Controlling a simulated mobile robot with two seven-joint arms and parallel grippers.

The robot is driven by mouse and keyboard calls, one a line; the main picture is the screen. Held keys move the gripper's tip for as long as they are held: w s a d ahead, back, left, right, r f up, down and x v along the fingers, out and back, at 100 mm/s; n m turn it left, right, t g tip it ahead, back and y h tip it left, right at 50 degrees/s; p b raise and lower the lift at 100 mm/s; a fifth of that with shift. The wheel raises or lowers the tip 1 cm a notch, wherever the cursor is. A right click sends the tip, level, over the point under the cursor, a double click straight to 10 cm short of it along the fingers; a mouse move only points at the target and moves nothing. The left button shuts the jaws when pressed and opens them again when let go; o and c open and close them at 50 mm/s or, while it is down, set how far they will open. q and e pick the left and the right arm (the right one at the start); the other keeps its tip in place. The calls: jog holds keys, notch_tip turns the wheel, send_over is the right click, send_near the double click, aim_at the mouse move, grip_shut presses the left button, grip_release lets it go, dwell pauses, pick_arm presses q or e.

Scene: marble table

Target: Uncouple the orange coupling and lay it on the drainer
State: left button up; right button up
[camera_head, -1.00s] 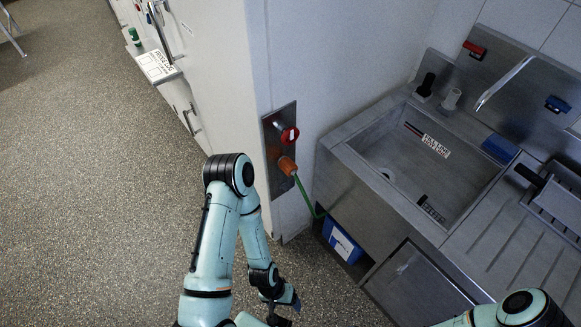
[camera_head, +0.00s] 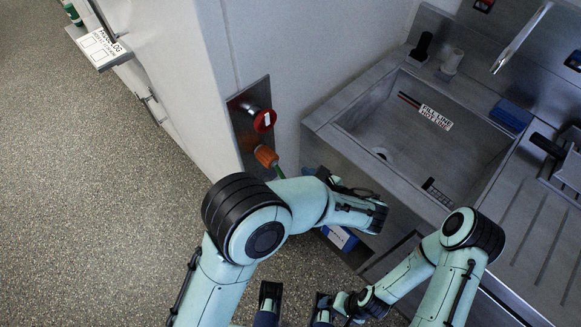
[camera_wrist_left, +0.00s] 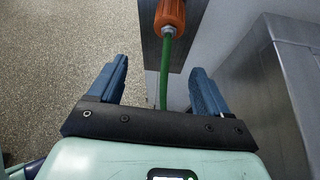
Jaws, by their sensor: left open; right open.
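The orange coupling (camera_head: 266,156) sits on a metal wall plate (camera_head: 243,143), below a red round knob (camera_head: 264,120). A green hose (camera_head: 281,173) runs down from it. In the left wrist view, the coupling (camera_wrist_left: 170,14) is at the top, beyond the fingertips. My left gripper (camera_wrist_left: 160,70) is open, with the hose (camera_wrist_left: 165,70) seen between its fingers; it is not touching the coupling. In the head view, my left forearm hides this gripper and the lower hose. My right gripper (camera_head: 295,297) is open and empty, low at the bottom centre. The ridged drainer (camera_head: 530,235) is right of the sink.
The steel sink (camera_head: 318,119) stands right of the wall plate. A black-handled item (camera_head: 548,146) and a blue block (camera_head: 510,115) are near the drainer. A blue box (camera_head: 340,238) is partly hidden below the sink. Open floor lies at left.

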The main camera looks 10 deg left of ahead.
aim_at(274, 160)
pick_arm(q)
jog(key=shift+t+y, duration=0.4)
jog(key=shift+t, duration=0.1)
jog(key=x, duration=0.4)
jog(key=w+r+x, duration=0.1)
jog(key=x, duration=0.3)
jog(key=r+x, duration=0.1)
jog(key=x, duration=0.3)
jog(key=shift+w+a+r+b, duration=0.1)
jog(key=shift+w+a+b, duration=0.15)
jog(key=shift+b, duration=0.15)
jog(key=shift+d, duration=0.1)
jog(key=c, duration=1.2)
